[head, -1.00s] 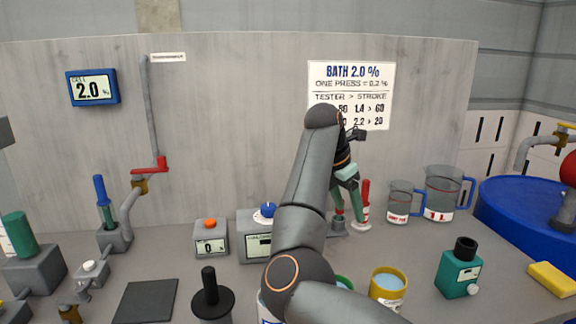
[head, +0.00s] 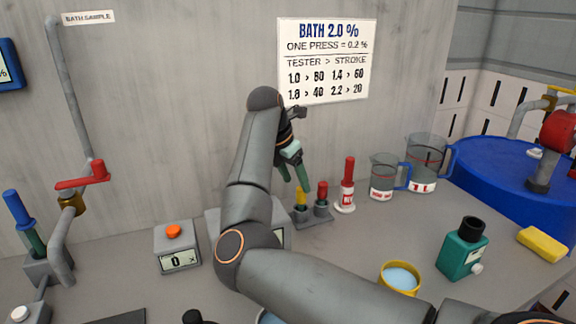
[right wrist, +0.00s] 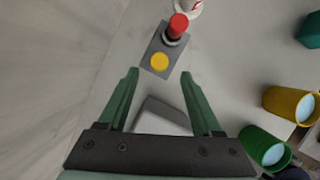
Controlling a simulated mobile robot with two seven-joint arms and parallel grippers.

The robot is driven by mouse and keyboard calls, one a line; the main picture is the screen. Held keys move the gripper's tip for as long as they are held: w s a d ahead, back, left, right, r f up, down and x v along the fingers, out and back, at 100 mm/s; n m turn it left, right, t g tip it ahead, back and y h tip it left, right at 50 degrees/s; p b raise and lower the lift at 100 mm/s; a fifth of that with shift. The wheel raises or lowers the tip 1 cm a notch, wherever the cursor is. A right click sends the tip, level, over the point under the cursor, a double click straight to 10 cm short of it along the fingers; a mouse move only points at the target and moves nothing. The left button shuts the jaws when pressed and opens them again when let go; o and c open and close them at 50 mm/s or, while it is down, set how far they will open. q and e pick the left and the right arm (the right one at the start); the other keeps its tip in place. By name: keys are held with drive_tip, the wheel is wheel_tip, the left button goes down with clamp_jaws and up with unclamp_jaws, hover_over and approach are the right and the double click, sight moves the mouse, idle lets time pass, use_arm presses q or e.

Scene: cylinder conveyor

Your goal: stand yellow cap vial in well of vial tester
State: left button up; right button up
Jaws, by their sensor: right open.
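The yellow cap vial (head: 300,198) stands in the left hole of a small grey rack (head: 316,218) by the back wall. In the right wrist view its yellow cap (right wrist: 160,62) lies just beyond and between the fingertips. My right gripper (head: 294,172) is open and empty, tilted down above the vial; it also shows in the right wrist view (right wrist: 159,76). A grey box with an orange button and a display (head: 178,250) stands to the left; I cannot tell whether it is the vial tester, and no well shows clearly. My left gripper is out of view.
A red cap vial (head: 322,190) shares the rack. A red-and-white bottle (head: 346,188) and beakers (head: 383,178) stand to its right. My right arm hides part of another grey box. A yellow cup (head: 400,279) and a teal bottle (head: 463,248) stand nearer the front.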

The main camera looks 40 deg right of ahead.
sight(299, 190)
drive_tip(key=x, duration=0.7)
drive_tip(key=shift+c, duration=0.2)
drive_tip(key=shift+w, duration=0.1)
clamp_jaws()
idle(0.7)
